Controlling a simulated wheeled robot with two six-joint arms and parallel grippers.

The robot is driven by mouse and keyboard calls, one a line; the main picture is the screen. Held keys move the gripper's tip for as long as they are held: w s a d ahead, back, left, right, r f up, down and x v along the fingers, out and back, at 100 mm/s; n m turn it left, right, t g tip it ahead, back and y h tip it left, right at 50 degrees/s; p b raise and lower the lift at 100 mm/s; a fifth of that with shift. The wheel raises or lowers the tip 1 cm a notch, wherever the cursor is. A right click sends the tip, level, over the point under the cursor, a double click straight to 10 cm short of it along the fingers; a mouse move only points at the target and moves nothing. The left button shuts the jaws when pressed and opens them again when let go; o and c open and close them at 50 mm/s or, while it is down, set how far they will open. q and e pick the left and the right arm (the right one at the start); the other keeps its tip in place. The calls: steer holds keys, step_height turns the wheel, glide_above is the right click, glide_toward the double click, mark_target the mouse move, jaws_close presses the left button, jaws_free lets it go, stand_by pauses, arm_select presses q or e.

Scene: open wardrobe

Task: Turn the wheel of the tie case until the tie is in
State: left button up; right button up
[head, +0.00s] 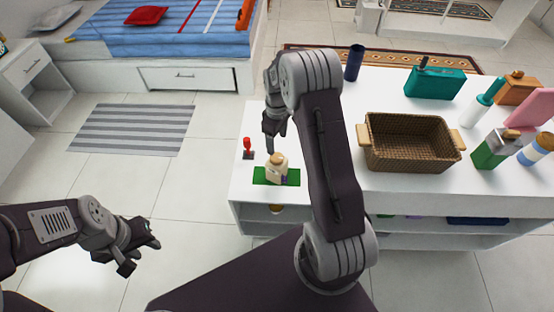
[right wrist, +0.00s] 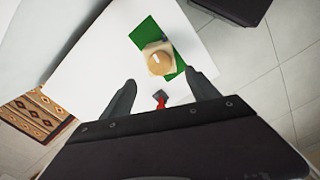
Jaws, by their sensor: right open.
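The tie case (head: 277,172) is a small cream box with a round tan wheel (head: 277,159) on it. It stands on a green mat (head: 261,176) near the left end of the white counter. A small purple patch shows at its right side; I cannot tell how much tie is out. In the right wrist view the tan wheel (right wrist: 159,62) faces me. My right gripper (head: 271,143) is open and empty above the counter, just behind the case and apart from it. My left gripper (head: 140,258) is open and empty over the floor, left of the counter.
A red-topped item (head: 247,146) on a dark base stands left of the case; it also shows between my right fingers in the wrist view (right wrist: 160,102). A wicker basket (head: 410,124) and a dark blue cylinder (head: 354,63) stand further right. Bottles and boxes crowd the far right.

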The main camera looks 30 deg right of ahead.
mark_target(277, 157)
steer(key=shift+f, duration=0.1)
step_height(277, 157, down, 9)
steer(key=shift+b, duration=0.45)
steer(key=c, duration=1.4)
steer(key=shift+m, duration=0.3)
steer(key=m+p, duration=0.1)
steer(key=m, duration=0.1)
steer(key=shift+m+p, duration=0.35)
steer(key=shift+m, duration=0.05)
steer(key=shift+m+p, duration=0.65)
steer(key=shift+m, duration=1.55)
